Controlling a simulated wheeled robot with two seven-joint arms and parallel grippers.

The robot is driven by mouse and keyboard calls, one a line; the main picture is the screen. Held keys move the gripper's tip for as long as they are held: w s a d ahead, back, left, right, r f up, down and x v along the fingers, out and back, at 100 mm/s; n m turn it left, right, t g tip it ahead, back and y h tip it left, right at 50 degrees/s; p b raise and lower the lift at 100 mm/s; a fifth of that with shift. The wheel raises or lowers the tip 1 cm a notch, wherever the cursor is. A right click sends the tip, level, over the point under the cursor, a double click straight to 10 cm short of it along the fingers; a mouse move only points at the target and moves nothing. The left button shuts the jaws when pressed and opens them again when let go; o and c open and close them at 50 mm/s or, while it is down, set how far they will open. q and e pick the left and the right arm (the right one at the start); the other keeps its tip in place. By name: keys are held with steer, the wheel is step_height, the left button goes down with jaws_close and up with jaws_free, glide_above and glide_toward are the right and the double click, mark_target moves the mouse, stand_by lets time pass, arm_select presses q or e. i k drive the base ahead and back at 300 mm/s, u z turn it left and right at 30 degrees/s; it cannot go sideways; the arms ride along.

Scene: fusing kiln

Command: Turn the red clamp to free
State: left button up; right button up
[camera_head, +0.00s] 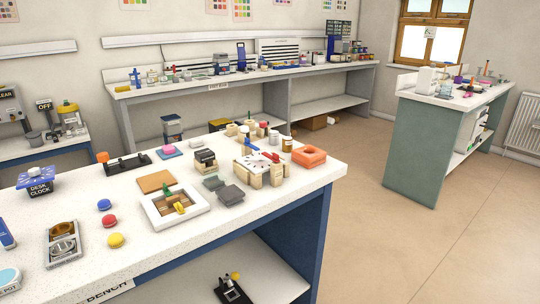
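A small red piece (270,157) lies on or over a white plate beside wooden blocks (252,178), towards the right end of the near bench. It may be the red clamp, but it is too small to tell its shape or how it is turned. A black bar with an orange-red knob (103,157) stands farther left on the same bench. A red round button-like disc (109,221) lies near the front left. Neither of my grippers shows in the head view.
The near bench (140,258) is speckled white with a blue frame. A white tray (158,226), an orange block with a hollow (309,155) and a blue desk clock (38,181) stand on it. Other benches line the back and right. Open floor (400,245) lies to the right.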

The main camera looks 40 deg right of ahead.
mark_target(275, 158)
steer(key=k, duration=0.65)
steer(key=z, duration=0.6)
steer(key=i, duration=0.55)
steer(key=z, duration=0.45)
